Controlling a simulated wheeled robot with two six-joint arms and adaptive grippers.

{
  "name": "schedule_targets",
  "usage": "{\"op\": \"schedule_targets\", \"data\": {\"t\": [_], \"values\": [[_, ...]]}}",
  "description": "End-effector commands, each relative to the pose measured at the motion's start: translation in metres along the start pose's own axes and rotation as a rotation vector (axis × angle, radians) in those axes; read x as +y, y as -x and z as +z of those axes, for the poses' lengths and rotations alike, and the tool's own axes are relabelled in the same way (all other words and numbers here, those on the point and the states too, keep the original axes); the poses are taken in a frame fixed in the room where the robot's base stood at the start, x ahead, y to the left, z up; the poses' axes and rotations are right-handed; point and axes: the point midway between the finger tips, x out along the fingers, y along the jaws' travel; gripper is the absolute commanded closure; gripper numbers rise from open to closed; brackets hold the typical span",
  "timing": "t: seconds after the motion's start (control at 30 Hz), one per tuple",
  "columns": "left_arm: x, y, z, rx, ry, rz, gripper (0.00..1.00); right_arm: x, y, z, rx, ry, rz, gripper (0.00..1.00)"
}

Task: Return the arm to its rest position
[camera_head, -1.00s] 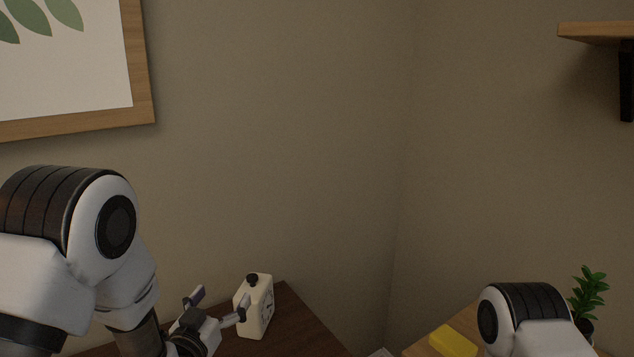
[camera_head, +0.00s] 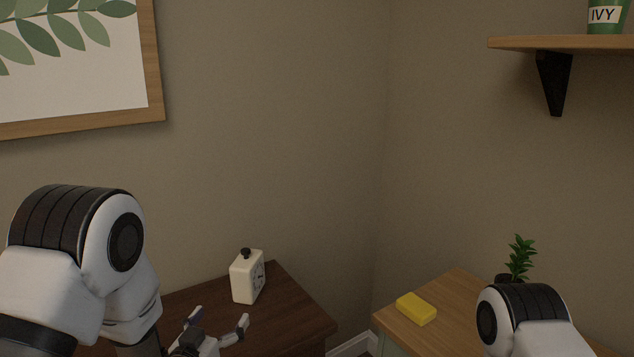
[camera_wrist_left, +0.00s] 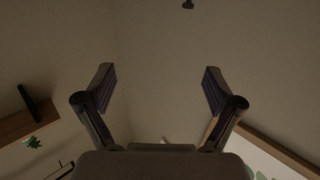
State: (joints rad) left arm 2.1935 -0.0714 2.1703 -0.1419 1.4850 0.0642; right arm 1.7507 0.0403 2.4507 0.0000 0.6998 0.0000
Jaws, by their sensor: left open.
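My left arm enters from the left in the head view. Its left gripper (camera_head: 220,320) is low in the picture with its fingers spread and nothing between them. In the left wrist view the two fingers of the left gripper (camera_wrist_left: 158,88) stand wide apart, with bare wall beyond. A cream clock (camera_head: 246,278) with a black knob on top stands upright on the dark wooden table, above and right of the gripper in the picture and apart from it. My right arm shows at the lower right, but its gripper is out of view.
The dark table (camera_head: 290,305) has bare room right of the clock. A lighter wooden surface (camera_head: 440,300) holds a yellow block (camera_head: 416,309) and a potted plant (camera_head: 519,260). A wall shelf (camera_head: 560,43) bears a green pot labelled IVY (camera_head: 607,15). A framed leaf picture (camera_head: 158,70) hangs at left.

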Motion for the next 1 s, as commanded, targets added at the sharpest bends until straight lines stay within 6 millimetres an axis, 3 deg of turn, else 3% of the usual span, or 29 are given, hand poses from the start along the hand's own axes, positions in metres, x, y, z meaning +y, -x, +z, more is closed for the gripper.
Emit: {"op": "schedule_targets", "data": {"t": [0.27, 0.47, 0.57, 0.7, 0.8, 0.87, 0.9, 1.0], "values": [[-0.008, 0.030, 0.087, -0.178, 0.046, -0.034, 0.08, 0.000, -0.003, 0.000, 0.001, 0.001, 0.000, 1.00], [-0.014, 0.080, 0.175, -0.430, 0.086, -0.081, 0.08, 0.000, -0.005, 0.000, 0.000, 0.000, 0.000, 1.00], [-0.015, 0.129, 0.232, -0.637, 0.111, -0.115, 0.08, 0.000, -0.006, 0.000, 0.000, 0.000, 0.000, 1.00], [-0.010, 0.229, 0.305, -1.014, 0.151, -0.165, 0.08, 0.000, -0.007, 0.000, 0.000, 0.000, 0.000, 1.00], [-0.004, 0.295, 0.325, -1.257, 0.171, -0.187, 0.08, 0.000, -0.007, 0.000, 0.000, 0.000, 0.000, 1.00], [0.000, 0.323, 0.327, -1.370, 0.178, -0.193, 0.08, 0.000, -0.007, 0.000, 0.000, 0.000, 0.000, 1.00], [0.002, 0.333, 0.328, -1.414, 0.180, -0.194, 0.08, 0.000, -0.007, 0.000, 0.000, 0.000, 0.000, 1.00], [0.002, 0.333, 0.328, -1.414, 0.180, -0.194, 0.08, 0.000, -0.007, 0.000, 0.000, 0.000, 0.000, 1.00]]}}
